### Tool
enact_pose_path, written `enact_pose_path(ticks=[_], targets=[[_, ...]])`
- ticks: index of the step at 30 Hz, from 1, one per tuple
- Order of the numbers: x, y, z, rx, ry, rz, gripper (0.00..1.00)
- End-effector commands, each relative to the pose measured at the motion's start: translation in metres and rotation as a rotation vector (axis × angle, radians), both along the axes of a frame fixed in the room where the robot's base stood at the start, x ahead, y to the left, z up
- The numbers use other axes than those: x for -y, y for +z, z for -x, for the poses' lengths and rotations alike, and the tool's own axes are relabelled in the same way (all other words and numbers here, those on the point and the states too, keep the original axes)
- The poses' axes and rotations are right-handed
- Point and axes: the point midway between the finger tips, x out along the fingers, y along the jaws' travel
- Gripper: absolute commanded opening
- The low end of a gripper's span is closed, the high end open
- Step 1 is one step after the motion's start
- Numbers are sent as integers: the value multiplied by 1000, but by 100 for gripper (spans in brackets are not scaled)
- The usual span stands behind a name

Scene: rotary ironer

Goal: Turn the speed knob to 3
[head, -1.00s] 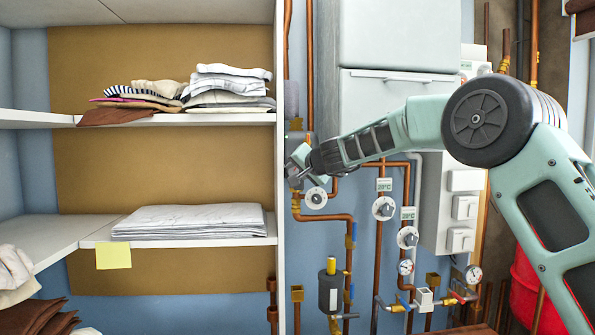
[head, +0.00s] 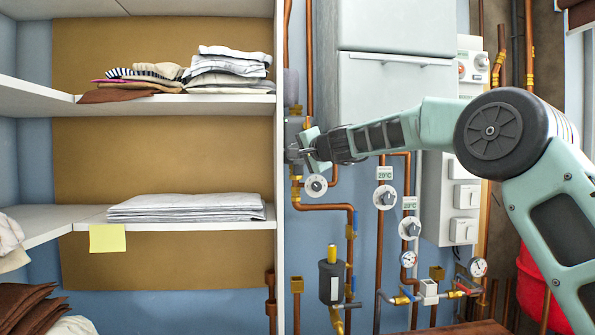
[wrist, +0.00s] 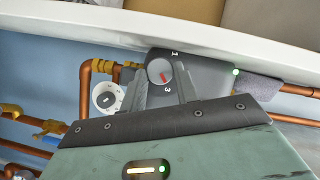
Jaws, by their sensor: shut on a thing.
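The speed knob (wrist: 159,71) is a small round grey knob with a red mark, on a dark grey box (wrist: 205,74) in the wrist view. The numerals 1 and 3 are printed beside it. The red mark lies on the knob's lower right and points roughly toward the 3; its exact alignment is hard to tell. My gripper (wrist: 162,86) has its fingers on either side of the knob and is shut on it. In the head view my gripper (head: 303,152) is at the wall box just right of the shelf unit; the knob is hidden there.
The shelf unit's side panel (head: 279,170) stands close left of my gripper. A white dial (head: 316,185) sits just below it. Copper pipes (head: 325,207) and further dials (head: 385,197) lie to the right. A green light (wrist: 236,71) shows on the box.

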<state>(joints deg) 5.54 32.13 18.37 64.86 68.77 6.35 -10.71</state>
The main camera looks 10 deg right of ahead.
Motion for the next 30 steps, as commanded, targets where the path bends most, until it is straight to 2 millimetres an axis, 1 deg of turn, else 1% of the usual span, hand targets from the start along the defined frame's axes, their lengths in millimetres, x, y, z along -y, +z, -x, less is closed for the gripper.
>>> enact_pose_path(ticks=[1, 9, 24, 25, 26, 30], targets=[[1, -8, 0, 4, -1, -24, 8], [1, -5, 0, 16, -1, -121, 8], [1, -2, 0, 18, -2, -144, 8], [1, -2, 0, 18, -2, -144, 36], [1, -2, 0, 18, -2, -144, 39], [1, -2, 0, 18, -1, -143, 39]])
